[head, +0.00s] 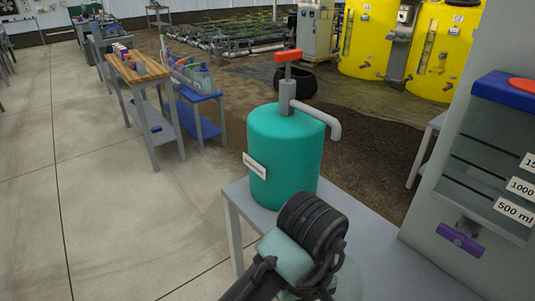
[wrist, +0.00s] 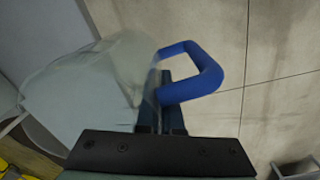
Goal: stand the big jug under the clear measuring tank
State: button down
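The clear measuring tank (head: 485,165), marked in ml, is at the right edge of the head view, with a blue top and a purple tap handle (head: 460,240) below. A translucent jug (wrist: 95,85) with a blue loop handle (wrist: 208,72) fills the left and middle of the wrist view. My gripper (wrist: 162,100) has its dark fingers close together at the handle and appears shut on it. The jug cannot be made out clearly in the head view, where my arm covers the bottom middle. Whether it is the big one cannot be told.
A teal drum (head: 285,155) with a grey pump and red handle stands on a grey table (head: 238,200) just beyond my arm. A wooden-topped bench (head: 138,68) and a blue cart (head: 200,95) stand farther left. The concrete floor at left is clear.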

jog(key=s+a+f+m, duration=0.2)
jog(key=a+f+m, duration=0.1)
jog(key=a+f, duration=0.3)
notch_tip(320, 180, up, 7)
jog(key=s+p, duration=0.1)
jog(key=p, duration=1.5)
jog(key=shift+s+d+f, duration=0.15)
jog(key=shift+s+d, duration=0.15)
jog(key=shift+d, duration=0.15)
jog(key=shift+a, duration=0.15)
